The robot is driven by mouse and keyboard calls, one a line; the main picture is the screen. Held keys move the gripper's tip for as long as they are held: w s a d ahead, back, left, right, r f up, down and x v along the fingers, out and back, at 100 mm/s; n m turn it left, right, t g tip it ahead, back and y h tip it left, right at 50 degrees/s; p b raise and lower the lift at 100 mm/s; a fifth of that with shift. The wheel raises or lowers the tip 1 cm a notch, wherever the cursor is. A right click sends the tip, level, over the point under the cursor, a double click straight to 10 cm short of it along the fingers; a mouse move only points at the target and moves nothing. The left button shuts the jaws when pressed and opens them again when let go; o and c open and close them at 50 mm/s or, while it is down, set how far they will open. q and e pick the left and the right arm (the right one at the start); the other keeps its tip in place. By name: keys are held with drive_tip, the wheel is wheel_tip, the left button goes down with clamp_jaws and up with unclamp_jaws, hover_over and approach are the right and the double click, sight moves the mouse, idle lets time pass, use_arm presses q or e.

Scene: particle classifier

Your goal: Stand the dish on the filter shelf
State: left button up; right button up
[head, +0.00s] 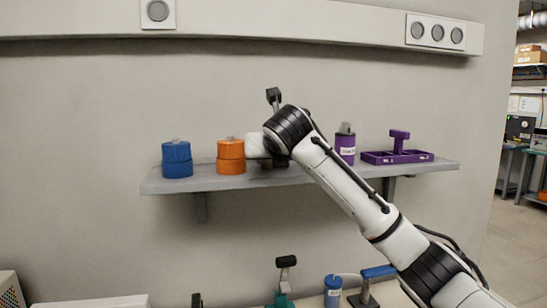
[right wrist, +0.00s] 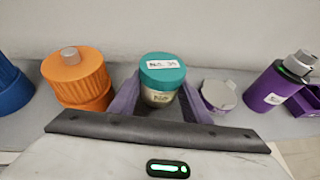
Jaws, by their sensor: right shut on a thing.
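The dish appears to be the small round pot with a teal lid and a white label (right wrist: 162,72), seen in the right wrist view. My right gripper (right wrist: 158,97) is shut on it, with one finger on each side, and it looks upright. The grey wall shelf (head: 225,184) runs across the head view, and the dish is over it or on it; I cannot tell whether its base touches. In the head view my right wrist hides the dish and the fingers. My left gripper is not in view.
Left of the dish stand an orange container (head: 231,157) and a blue one (head: 177,159). To the right are a small purple pot with a grey lid (right wrist: 218,95), a purple bottle (head: 345,147) and a purple tray (head: 398,157). A bench with several items lies below.

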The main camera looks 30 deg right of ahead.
drive_tip(key=shift+f, duration=0.1)
drive_tip(key=o, duration=1.1)
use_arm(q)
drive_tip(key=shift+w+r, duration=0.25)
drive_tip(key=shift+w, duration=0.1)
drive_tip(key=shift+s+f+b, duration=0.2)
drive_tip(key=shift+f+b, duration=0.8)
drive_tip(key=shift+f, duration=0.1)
use_arm(e)
drive_tip(key=v, duration=1.2)
